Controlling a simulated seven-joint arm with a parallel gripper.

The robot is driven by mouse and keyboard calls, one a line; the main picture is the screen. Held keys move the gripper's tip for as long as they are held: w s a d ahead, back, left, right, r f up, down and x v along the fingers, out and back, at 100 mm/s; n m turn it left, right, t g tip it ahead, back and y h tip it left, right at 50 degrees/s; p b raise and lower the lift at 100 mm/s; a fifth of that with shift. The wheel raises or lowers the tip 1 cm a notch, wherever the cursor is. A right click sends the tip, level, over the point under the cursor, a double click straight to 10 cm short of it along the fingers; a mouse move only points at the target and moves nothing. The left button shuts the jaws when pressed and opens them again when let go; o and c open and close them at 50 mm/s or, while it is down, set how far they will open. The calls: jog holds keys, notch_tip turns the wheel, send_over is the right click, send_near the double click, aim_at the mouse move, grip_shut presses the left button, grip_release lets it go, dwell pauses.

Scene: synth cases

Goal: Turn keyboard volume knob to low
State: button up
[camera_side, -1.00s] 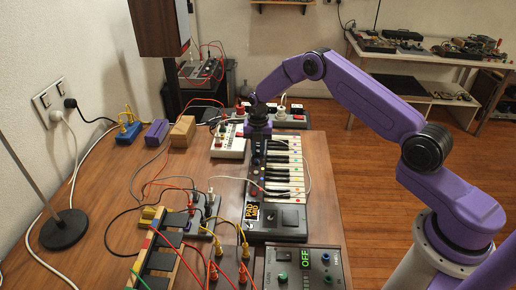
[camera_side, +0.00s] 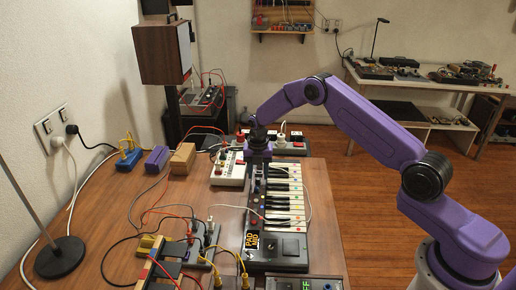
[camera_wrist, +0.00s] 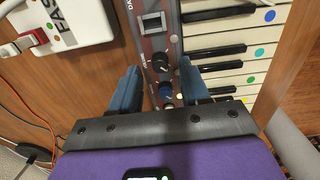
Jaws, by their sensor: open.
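The keyboard (camera_side: 277,251) lies lengthwise on the wooden bench, its control strip along the left of the keys. In the wrist view, the strip (camera_wrist: 152,38) carries a black knob (camera_wrist: 160,62) with a pale pointer mark and a blue-capped knob (camera_wrist: 166,90) below it. The knob lettering is too small to read surely. My gripper (camera_wrist: 160,68) is open, its two blue fingers on either side of the strip, with the black knob between the tips. I cannot tell whether the fingers touch anything. In the side view, my gripper (camera_side: 259,150) is over the keyboard's far end.
A white device (camera_side: 229,169) with a red plug stands left of the keyboard's far end. A power strip (camera_side: 291,143) lies behind. Cables and small circuit boards (camera_side: 200,240) crowd the left. A white cable crosses the keys. A wooden block (camera_side: 182,159) stands farther left.

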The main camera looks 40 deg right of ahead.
aim_at(258, 179)
notch_tip(258, 179, up, 16)
jog(key=shift+f, duration=0.2)
dwell(0.4)
jog(key=s+a+r+m, duration=0.35)
jog(key=s+a, duration=0.25)
jog(key=s, duration=0.4)
jog(key=s+a+r+m, duration=0.3)
jog(key=s+a+r, duration=0.1)
jog(key=s+a, duration=0.4)
jog(key=s+d+m, duration=0.3)
jog(key=s+m, duration=0.1)
jog(key=s, duration=0.9)
jog(key=s+d+m, duration=0.4)
jog(key=s, duration=1)
jog(key=shift+s+d+f, duration=0.3)
jog(key=shift+f, duration=0.15)
